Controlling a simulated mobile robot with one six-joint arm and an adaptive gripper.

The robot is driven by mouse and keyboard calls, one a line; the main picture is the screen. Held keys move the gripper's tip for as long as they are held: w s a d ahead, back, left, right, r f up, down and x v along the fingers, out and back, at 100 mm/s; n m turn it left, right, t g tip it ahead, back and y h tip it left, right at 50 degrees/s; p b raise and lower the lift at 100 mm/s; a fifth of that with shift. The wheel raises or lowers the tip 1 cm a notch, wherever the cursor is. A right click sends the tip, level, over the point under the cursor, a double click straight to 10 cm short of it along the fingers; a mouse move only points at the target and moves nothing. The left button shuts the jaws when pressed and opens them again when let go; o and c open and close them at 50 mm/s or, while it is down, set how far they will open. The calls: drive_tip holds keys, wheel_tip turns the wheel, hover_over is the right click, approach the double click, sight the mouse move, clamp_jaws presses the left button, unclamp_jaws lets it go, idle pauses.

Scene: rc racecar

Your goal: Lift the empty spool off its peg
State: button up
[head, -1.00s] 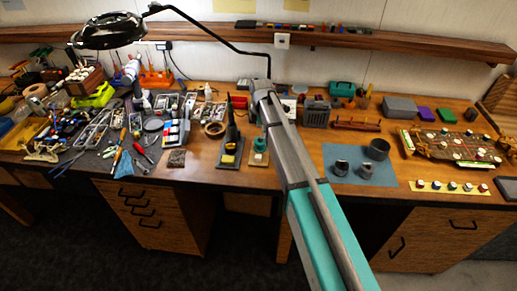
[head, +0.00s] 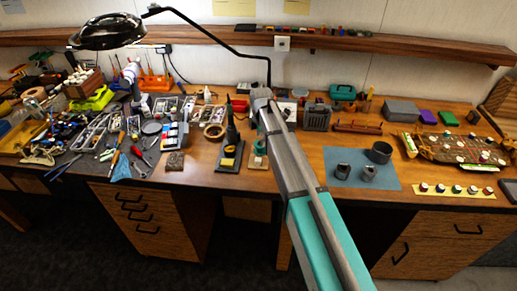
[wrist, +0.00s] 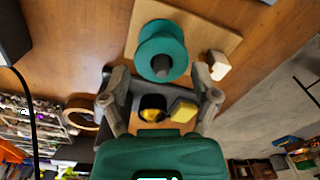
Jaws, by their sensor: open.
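The teal-green spool (wrist: 161,45) sits on a light wooden base (wrist: 205,30) in the wrist view, with a dark grey peg end (wrist: 162,66) showing at its hub. The spool also shows small in the head view (head: 260,147), partly beside my arm. My gripper (wrist: 158,71) is open and empty. Its two fingers point toward the spool, one to each side of its near end. I cannot tell how far the tips are above it. In the head view my arm hides the fingers.
A stand with a yellow sponge (wrist: 183,111) lies beside the spool base, under my gripper in the wrist view. A small cream block (wrist: 217,65) is close to the right finger. A tape roll (head: 214,132) and clutter lie left. A blue mat (head: 345,180) lies right.

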sight(260, 147)
drive_tip(key=shift+s+a+f+b, duration=0.1)
drive_tip(key=shift+a+f+b, duration=0.05)
drive_tip(key=shift+f+b, duration=2.25)
drive_tip(key=c, duration=0.6)
drive_tip(key=shift+c, duration=0.3)
drive_tip(key=c, duration=0.4)
drive_tip(key=shift+o, duration=0.2)
wheel_tip(260, 147, up, 10)
drive_tip(key=p, duration=1)
